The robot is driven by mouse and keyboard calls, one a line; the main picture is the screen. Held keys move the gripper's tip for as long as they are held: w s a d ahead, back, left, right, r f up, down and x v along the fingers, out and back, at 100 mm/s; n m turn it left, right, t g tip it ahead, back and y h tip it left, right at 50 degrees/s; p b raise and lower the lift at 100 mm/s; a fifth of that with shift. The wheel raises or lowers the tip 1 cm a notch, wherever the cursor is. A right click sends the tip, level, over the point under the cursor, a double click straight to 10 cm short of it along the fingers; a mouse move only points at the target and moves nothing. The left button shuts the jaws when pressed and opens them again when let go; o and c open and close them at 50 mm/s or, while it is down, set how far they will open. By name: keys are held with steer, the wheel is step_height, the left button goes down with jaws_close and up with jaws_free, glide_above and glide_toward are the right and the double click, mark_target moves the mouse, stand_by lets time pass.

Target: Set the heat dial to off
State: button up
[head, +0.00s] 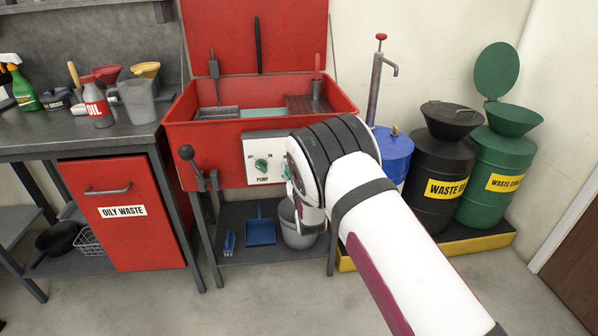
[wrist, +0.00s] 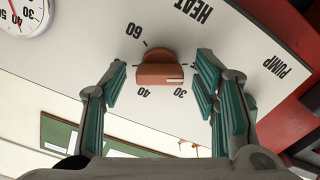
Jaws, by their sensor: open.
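The heat dial (wrist: 160,70) is an orange-brown knob on a pale panel (wrist: 90,50), seen in the wrist view under the word HEAT, which appears upside down. The numbers 60, 40 and 30 show around it. A small white mark shows on the knob's right side; any label to the right is hidden by a finger. My gripper (wrist: 160,90) is open, with one teal-padded finger on each side of the dial and gaps between. In the head view my arm hides the dial, and the panel (head: 252,150) shows only its pump part.
A green pump knob (head: 261,165) sits on the panel in the head view. A lever with a black ball (head: 187,153) stands left of the panel on the red wash basin (head: 215,123). A round gauge (wrist: 22,14) is in the wrist view's upper left corner.

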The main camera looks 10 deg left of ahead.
steer(key=v, duration=1.2)
steer(key=s+d+r+m+g+h, duration=0.25)
steer(key=d+r+m+g, duration=0.2)
steer(key=d+r, duration=0.6)
steer(key=s+d+r+g, duration=0.3)
steer(key=s+d+r, duration=0.2)
steer(key=s, duration=0.1)
steer(key=s+d+r+m+g+h, duration=0.1)
steer(key=s+d+m+g, duration=0.2)
steer(key=s, duration=1)
steer(key=s+d+r+g+h, duration=0.1)
steer(key=s+d+r+g, duration=0.15)
steer(key=s+d, duration=0.75)
steer(key=s+r+m+g+h, duration=0.1)
steer(key=s+m+g, duration=0.15)
steer(key=s, duration=1.45)
step_height(320, 180, up, 19)
steer(key=n+t+p, duration=0.1)
steer(key=t+p, duration=0.1)
steer(key=p, duration=1.5)
steer(key=shift+s+a, duration=0.2)
steer(key=shift+s, duration=0.1)
